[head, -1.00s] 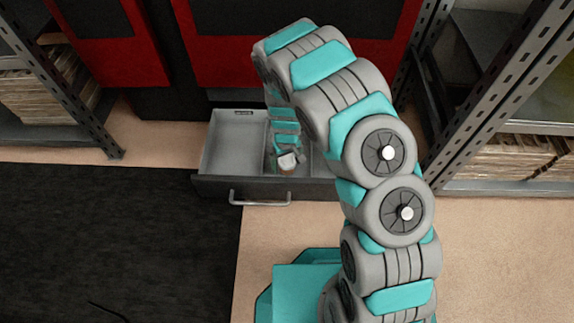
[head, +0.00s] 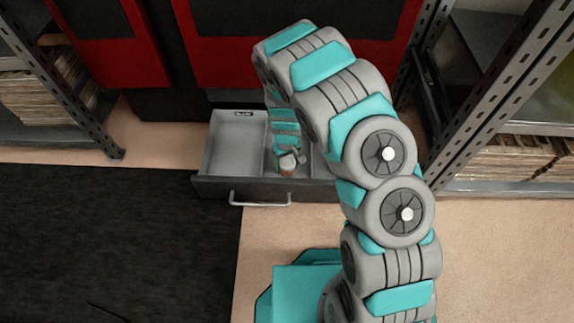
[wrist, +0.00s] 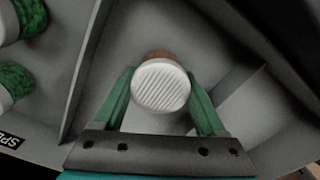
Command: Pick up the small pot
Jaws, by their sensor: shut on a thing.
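The small pot (wrist: 160,85) has a white ribbed lid and a reddish-brown body, seen nearly end-on in the wrist view. My gripper (wrist: 160,92) has its two green fingers on either side of the pot, shut on it. In the head view the small pot (head: 287,171) shows just below my gripper (head: 287,160), inside the open drawer (head: 213,187). I cannot tell whether the pot touches the drawer floor.
The drawer has grey dividers (wrist: 84,70); its left compartment (head: 236,145) looks empty in the head view. Green pots with white lids (wrist: 14,82) stand beyond a divider in the wrist view. Metal racks (head: 75,90) stand left and right (head: 500,85).

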